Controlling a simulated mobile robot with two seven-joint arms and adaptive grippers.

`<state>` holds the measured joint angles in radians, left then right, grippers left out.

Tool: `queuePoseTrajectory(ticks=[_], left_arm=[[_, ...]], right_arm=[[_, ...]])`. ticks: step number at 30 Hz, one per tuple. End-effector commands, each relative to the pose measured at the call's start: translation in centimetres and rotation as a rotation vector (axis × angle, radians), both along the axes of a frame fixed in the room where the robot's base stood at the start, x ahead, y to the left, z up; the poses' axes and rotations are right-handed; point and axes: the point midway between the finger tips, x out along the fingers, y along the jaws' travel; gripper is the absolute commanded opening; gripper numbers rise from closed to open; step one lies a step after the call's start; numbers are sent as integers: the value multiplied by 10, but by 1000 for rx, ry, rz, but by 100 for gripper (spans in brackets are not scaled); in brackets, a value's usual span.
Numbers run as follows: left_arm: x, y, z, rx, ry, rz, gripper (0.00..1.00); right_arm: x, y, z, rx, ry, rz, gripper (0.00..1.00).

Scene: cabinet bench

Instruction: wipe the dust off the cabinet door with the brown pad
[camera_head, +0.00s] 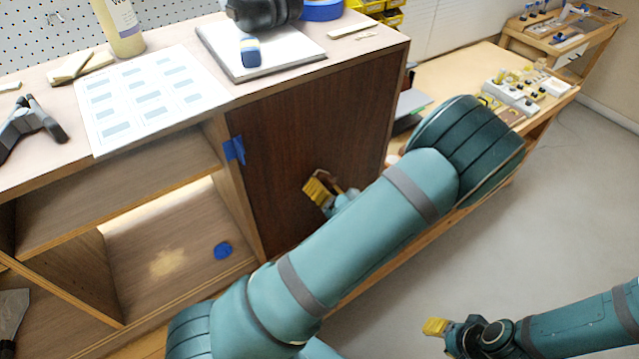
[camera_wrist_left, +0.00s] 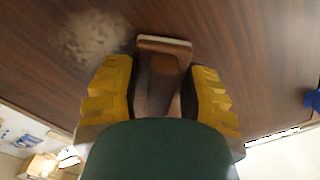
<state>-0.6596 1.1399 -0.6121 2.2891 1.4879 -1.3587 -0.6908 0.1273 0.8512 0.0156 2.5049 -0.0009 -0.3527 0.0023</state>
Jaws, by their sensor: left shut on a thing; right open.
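The dark brown cabinet door (camera_head: 285,140) is closed, on the right of the cabinet front. My left gripper (camera_head: 319,190) is in front of it, with yellow fingers shut on the brown pad (camera_wrist_left: 160,75). The pad has a pale edge facing the door; I cannot tell whether it touches. A pale dust patch (camera_wrist_left: 95,38) shows on the door in the left wrist view, beside the pad to its upper left. I cannot make it out in the head view, where my left arm covers part of the door. My right gripper (camera_head: 437,327) is open, low over the floor.
Blue tape (camera_head: 234,150) is at the door's left edge. Open shelves lie left of the door. A side bench (camera_head: 450,68) with small parts stands to the right.

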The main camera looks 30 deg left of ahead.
Motion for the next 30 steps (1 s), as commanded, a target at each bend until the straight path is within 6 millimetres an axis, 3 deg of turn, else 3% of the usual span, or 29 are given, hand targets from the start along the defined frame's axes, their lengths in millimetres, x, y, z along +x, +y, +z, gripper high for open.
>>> queuePoseTrajectory(ticks=[15, 30], left_arm=[[-17, -43, 0, -1, 1, -4, 3], [-20, -49, 0, 0, 0, -3, 3]], right_arm=[[0, 0, 4, 0, 0, 0, 47], [0, 0, 5, 0, 0, 0, 47]])
